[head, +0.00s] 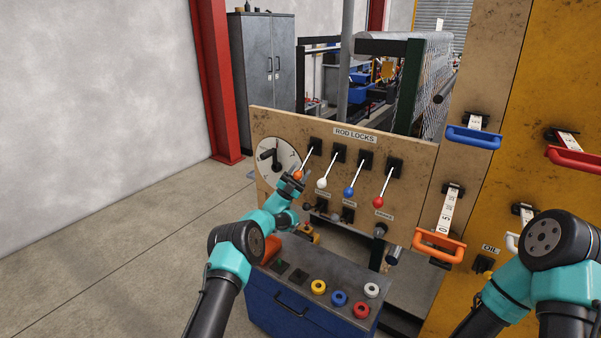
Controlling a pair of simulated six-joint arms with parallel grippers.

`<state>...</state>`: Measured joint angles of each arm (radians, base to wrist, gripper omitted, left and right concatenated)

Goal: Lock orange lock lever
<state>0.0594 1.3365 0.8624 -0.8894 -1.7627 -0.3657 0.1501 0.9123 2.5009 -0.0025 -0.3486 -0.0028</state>
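The rod locks panel (400,135) carries a row of levers with orange, white, blue and red knobs. The orange lock lever (306,161) is leftmost, its rod slanting down-left from a black slot to its orange knob (298,174). My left gripper (293,182) is at the orange knob, just below it and partly overlapping it in the head view. It is too small to tell whether its fingers are open or closed around the knob. My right arm is at the lower right, and its gripper does not show.
A white dial (265,156) with a black crank is left of the lever. The white knob (322,183) hangs close on the right. A blue cabinet (280,313) with coloured rings stands below. Orange (438,246) and blue (473,137) handles are on the right-hand board.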

